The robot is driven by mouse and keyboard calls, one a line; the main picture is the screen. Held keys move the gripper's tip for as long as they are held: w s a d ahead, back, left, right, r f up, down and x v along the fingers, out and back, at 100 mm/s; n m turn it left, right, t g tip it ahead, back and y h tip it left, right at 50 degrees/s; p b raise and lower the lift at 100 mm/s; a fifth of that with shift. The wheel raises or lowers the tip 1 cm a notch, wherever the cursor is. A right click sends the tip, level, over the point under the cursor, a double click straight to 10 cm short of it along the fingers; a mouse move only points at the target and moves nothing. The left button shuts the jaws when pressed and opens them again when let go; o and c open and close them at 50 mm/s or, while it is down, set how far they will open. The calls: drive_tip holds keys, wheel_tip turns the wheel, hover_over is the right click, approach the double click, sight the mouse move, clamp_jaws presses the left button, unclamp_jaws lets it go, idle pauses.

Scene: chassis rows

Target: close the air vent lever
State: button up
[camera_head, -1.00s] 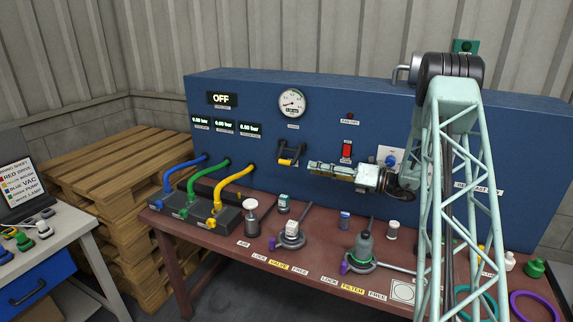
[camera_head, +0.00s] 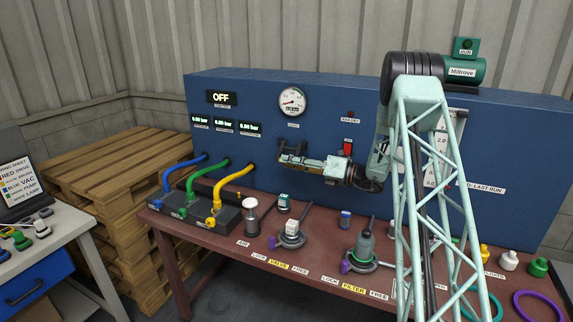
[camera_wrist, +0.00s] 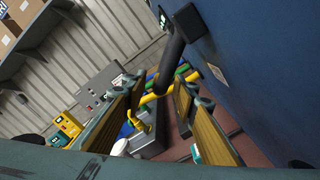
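A black lever (camera_head: 291,150) sits on the blue panel below the round gauge; I take it as the air vent lever. In the wrist view a thick black bar (camera_wrist: 179,45) juts from the panel, its end showing between my fingertips. My gripper (camera_head: 304,163) is level in front of the panel, at the lever's lower right. In the wrist view my gripper (camera_wrist: 158,88) is open, with brown pads on either side of the bar's end. I cannot tell whether either pad touches it.
Blue, green and yellow hoses (camera_head: 236,178) run from the panel to black blocks at the left. A white-topped post (camera_head: 250,203), a clamped valve (camera_head: 291,232) and a filter (camera_head: 364,245) stand on the red bench (camera_head: 225,244) below. The gauge (camera_head: 292,101) is above the lever.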

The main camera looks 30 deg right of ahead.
drive_tip(key=shift+w+a, duration=0.45)
drive_tip(key=shift+w, duration=0.05)
drive_tip(key=shift+c, duration=0.2)
clamp_jaws()
